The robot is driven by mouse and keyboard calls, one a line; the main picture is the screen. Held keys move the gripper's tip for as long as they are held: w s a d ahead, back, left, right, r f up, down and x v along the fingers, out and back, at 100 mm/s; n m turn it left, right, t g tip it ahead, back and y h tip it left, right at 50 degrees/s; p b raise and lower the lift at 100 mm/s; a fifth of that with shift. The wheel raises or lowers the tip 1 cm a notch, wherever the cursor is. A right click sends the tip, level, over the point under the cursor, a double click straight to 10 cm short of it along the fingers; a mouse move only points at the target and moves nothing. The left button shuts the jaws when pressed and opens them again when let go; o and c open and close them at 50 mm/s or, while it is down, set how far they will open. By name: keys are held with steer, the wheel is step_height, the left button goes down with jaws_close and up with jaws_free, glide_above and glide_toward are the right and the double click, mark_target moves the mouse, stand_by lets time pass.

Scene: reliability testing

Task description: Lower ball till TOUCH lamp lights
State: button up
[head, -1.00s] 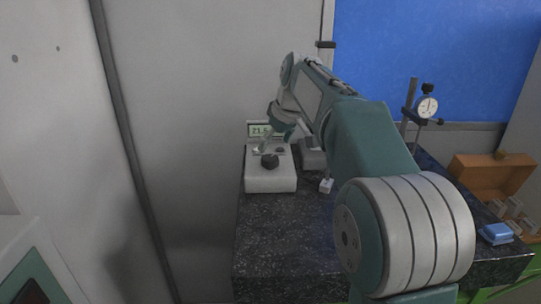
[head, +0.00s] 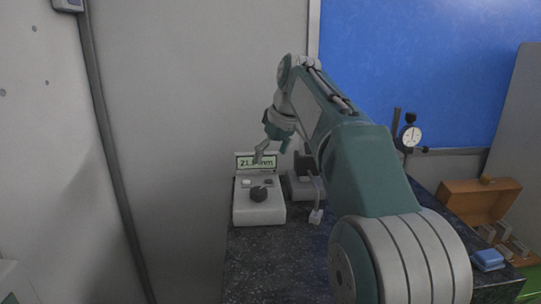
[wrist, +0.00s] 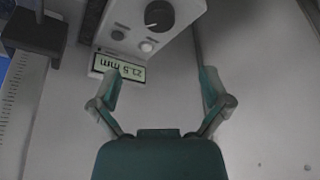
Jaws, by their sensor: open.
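A white control box (head: 259,213) stands on the dark bench. It has a black knob (head: 258,194) and a display (head: 256,162), which reads about 21.5 mm and appears upside down in the wrist view (wrist: 118,66). Two small round lamps or buttons sit between them, one pale (wrist: 147,47) and one greyer (wrist: 118,35). Neither clearly glows, and I cannot read a TOUCH label. My gripper (head: 265,148) is open and empty above the box near its display; its spread fingers also show in the wrist view (wrist: 164,85). I cannot make out the ball.
A graduated column (wrist: 20,110) shows in the wrist view. A dial gauge (head: 411,136), wooden case (head: 470,205) and blue block (head: 488,259) are right. Bench front is clear.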

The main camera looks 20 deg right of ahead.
mark_target(259, 190)
steer(key=shift+f, duration=0.1)
stand_by(0.3)
steer(key=x, duration=1.1)
steer(key=shift+w+a+f, duration=0.1)
steer(key=shift+w+f, duration=0.05)
steer(key=shift+f, duration=0.1)
steer(key=c, duration=1.2)
